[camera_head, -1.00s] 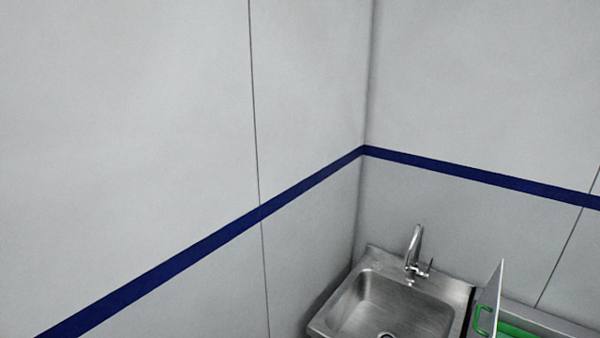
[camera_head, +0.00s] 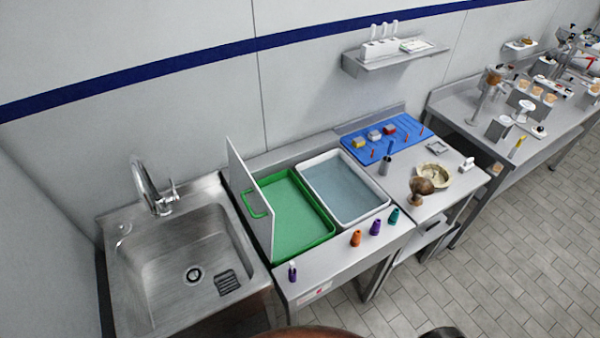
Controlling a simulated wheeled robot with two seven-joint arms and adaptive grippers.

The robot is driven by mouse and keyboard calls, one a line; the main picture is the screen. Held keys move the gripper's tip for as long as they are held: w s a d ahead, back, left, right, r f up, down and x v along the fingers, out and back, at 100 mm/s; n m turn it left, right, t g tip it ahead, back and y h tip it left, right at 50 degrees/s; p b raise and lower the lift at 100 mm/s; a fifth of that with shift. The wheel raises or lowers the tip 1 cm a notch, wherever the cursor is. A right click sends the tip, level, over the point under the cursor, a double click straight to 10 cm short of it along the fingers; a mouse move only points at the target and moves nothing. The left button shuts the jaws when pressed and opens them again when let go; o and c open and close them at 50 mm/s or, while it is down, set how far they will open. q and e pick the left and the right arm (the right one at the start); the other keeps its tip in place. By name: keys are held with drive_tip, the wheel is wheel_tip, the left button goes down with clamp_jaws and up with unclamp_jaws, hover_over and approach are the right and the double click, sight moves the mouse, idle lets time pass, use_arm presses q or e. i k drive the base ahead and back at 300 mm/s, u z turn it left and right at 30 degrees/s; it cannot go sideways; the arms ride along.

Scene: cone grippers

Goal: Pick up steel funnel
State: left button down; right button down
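I cannot clearly make out a steel funnel in the head view. A brown, shiny, goblet-like piece (camera_head: 421,188) stands near the front of the worktop, beside a pale round dish (camera_head: 437,173); I cannot tell whether it is a funnel. A small grey cup (camera_head: 384,168) with a dark stick stands behind it, to the left. Neither of my grippers shows.
A steel sink (camera_head: 185,255) is at the left. A green tray (camera_head: 322,236), a white-rimmed tray (camera_head: 376,212) and a blue board (camera_head: 414,142) lie on the worktop, with an upright panel (camera_head: 248,190) beside the green tray. Another crowded table (camera_head: 462,118) stands right; tiled floor lies in front.

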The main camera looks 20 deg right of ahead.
sight(421, 186)
drive_tip(key=z, duration=0.2)
drive_tip(key=i, duration=0.25)
drive_tip(key=z, duration=0.2)
drive_tip(key=k, duration=0.35)
drive_tip(key=z, duration=1.45)
drive_tip(key=i, duration=0.5)
drive_tip(key=u, duration=1.45)
